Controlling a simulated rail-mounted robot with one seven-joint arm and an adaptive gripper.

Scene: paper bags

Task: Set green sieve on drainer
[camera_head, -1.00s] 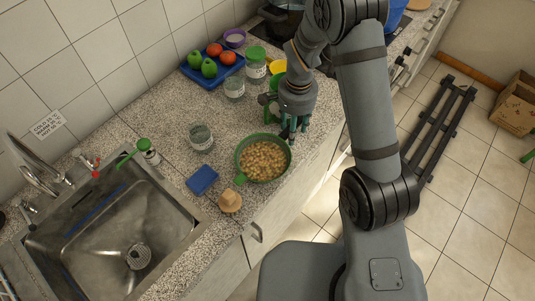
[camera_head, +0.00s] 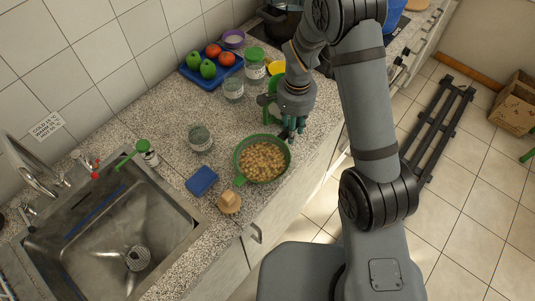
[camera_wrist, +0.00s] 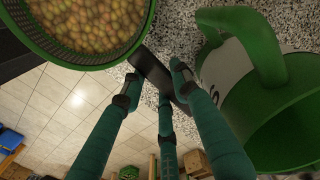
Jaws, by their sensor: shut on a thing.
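The green sieve (camera_head: 240,170), full of round tan pieces, rests on the speckled counter to the right of the sink. It also shows at the upper left of the wrist view (camera_wrist: 72,48). My gripper (camera_head: 290,137) is at the sieve's far right edge. In the wrist view, my gripper (camera_wrist: 152,88) has its fingers closed around a dark flat piece beside the sieve's rim, which looks like part of the sieve; the exact contact is partly hidden. A round metal drain strainer (camera_head: 138,258) lies in the sink floor. A ribbed drainer surface (camera_head: 12,283) shows at the sink's left edge.
A green watering can or jug (camera_wrist: 265,100) stands close beside my fingers. A blue sponge (camera_head: 202,181), a wooden piece (camera_head: 229,202) and a glass jar (camera_head: 200,138) stand near the sieve. The sink (camera_head: 110,225) has a tap at the back.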

